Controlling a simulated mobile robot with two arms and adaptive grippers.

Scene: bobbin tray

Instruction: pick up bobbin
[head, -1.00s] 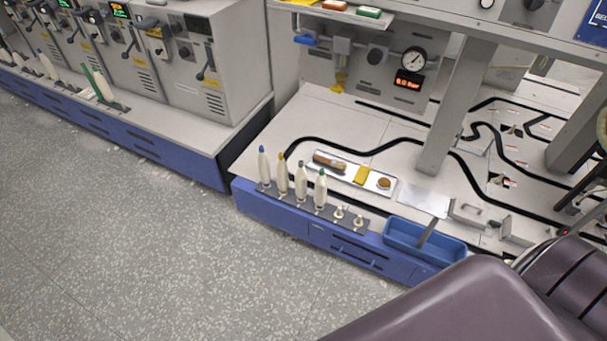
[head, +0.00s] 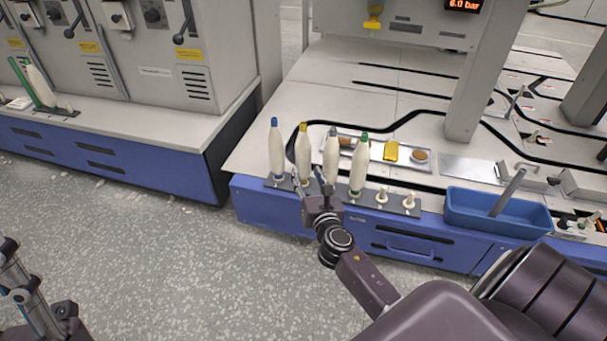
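Four cream bobbins stand upright in a row on a dark rack (head: 338,193) at the front of the machine bench. They have a blue tip (head: 277,150), a yellow tip (head: 303,152), a grey tip (head: 331,157) and a green tip (head: 359,168). My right gripper (head: 309,184) is in front of the rack, its fingers spread near the lower part of the yellow-tipped and grey-tipped bobbins. I cannot tell whether it touches either one. My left arm shows at the lower left; the state of its gripper is unclear.
Two empty pegs (head: 396,199) are at the rack's right end. A blue bin (head: 497,212) stands right of them. Behind the bobbins, a tray (head: 434,166) holds a yellow item (head: 391,151) and a round brown one (head: 420,156). Another bench with a green-marked bobbin (head: 40,86) is at left.

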